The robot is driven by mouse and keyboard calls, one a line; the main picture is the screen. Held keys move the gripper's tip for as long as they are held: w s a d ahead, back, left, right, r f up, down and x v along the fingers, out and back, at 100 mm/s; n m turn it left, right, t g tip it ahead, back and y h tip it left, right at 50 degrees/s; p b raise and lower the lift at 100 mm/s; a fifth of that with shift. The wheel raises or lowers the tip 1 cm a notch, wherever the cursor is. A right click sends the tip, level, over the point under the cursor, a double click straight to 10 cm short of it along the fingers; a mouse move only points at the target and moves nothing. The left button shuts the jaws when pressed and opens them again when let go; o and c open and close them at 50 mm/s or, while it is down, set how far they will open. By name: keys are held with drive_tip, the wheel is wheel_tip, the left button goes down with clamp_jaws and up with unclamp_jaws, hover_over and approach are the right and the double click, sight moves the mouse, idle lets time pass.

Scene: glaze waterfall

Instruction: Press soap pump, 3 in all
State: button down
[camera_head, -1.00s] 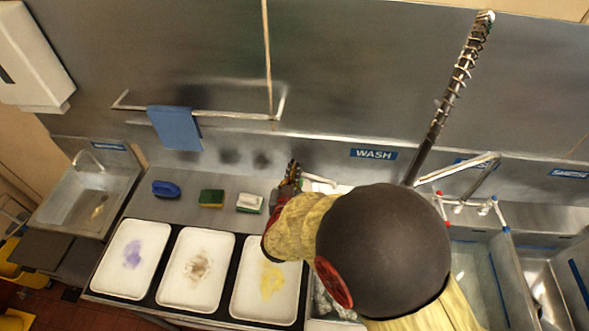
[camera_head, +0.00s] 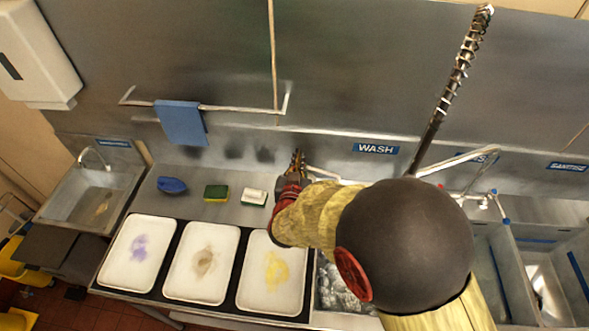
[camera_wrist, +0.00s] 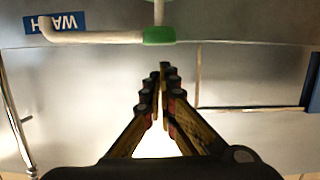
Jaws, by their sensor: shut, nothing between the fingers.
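A white spout with a green collar (camera_wrist: 159,35), which looks like the soap pump's head, shows at the top of the wrist view. Its pale arm reaches left below the upside-down WASH sign. In the head view a thin white spout (camera_head: 324,175) shows just right of my gripper; the pump's body is hidden there. My gripper (camera_wrist: 163,70) is shut and empty, with its fingertips just below the green collar in the wrist picture. I cannot tell whether they touch it. In the head view my gripper (camera_head: 298,156) points toward the back wall.
Three white trays (camera_head: 136,283) with purple, brown and yellow stains line the counter front. A blue brush-like item (camera_head: 172,185), a green-yellow sponge (camera_head: 216,192) and a white-green sponge (camera_head: 254,197) lie behind. A blue cloth (camera_head: 181,123) hangs on the rail. Sinks and a faucet stand right.

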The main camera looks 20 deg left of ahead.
drive_tip(key=v, duration=0.9)
drive_tip(key=shift+s+b, duration=0.4)
drive_tip(key=shift+d+r, duration=0.1)
